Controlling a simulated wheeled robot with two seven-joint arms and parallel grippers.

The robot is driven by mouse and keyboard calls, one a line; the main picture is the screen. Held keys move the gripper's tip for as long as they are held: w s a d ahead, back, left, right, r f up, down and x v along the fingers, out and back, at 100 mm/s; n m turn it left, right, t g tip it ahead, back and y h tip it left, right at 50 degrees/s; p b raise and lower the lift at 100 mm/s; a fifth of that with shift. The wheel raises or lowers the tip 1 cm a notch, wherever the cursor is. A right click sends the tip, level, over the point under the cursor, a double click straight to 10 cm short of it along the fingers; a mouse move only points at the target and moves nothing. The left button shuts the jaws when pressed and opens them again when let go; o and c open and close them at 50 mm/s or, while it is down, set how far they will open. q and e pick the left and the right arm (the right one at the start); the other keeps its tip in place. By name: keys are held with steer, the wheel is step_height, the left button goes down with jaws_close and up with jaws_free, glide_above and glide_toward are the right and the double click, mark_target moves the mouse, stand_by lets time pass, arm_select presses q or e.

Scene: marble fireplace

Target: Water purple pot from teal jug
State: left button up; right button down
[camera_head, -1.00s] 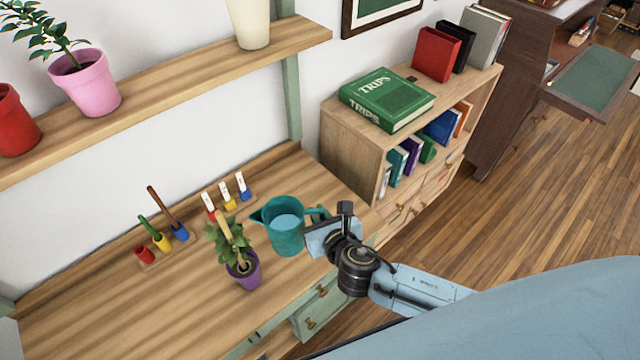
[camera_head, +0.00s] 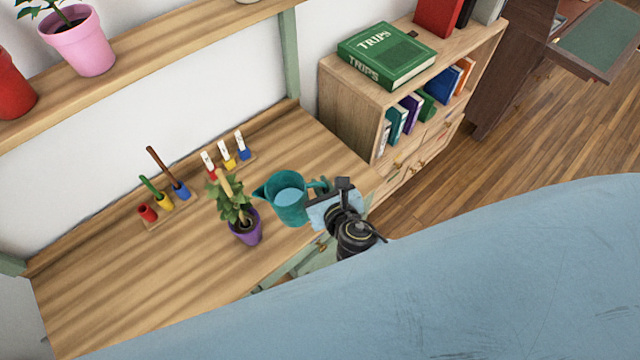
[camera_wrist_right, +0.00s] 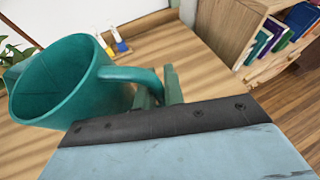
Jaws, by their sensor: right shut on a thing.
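The teal jug (camera_head: 289,208) is upright at the right part of the wooden desk, with pale blue water showing inside in the head view. Its spout points left. My right gripper (camera_head: 324,195) is shut on the jug's handle from the right. The right wrist view shows the jug (camera_wrist_right: 65,85) with the handle between the fingers (camera_wrist_right: 158,92). I cannot tell whether the jug touches the desk. The purple pot (camera_head: 247,229) stands upright just left of and nearer than the jug, with a leafy plant (camera_head: 232,203) in it. My left gripper is out of view.
Small coloured pots with tools (camera_head: 165,194) and several white-labelled holders (camera_head: 226,153) stand behind the plant. A shelf (camera_head: 150,62) with a pink pot (camera_head: 79,44) runs above. A bookcase (camera_head: 345,95) stands right. The desk's left (camera_head: 120,275) is clear.

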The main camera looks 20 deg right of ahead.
mark_target(301, 187)
steer(key=shift+r, duration=0.15)
steer(key=a+f+n+h+b, duration=0.1)
steer(key=b, duration=0.1)
steer(key=a+f+n+h+b, duration=0.1)
steer(key=b, duration=0.1)
steer(key=a+f+n+h+b, duration=0.1)
steer(key=n, duration=0.1)
steer(key=shift+w+g+b, duration=0.3)
steer(key=shift+g+b, duration=0.1)
steer(key=r+p, duration=0.1)
steer(key=a+r+n+h+p, duration=0.1)
steer(key=p, duration=0.1)
steer(key=shift+w+r, duration=0.1)
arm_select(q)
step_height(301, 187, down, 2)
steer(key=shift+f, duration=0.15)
arm_select(e)
steer(key=shift+f, duration=0.2)
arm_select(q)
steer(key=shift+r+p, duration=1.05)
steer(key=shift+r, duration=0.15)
arm_select(e)
steer(key=shift+a+r+n+h, duration=0.3)
steer(key=shift+r+n+h, duration=0.1)
steer(key=shift+r, duration=0.15)
stand_by(3.9)
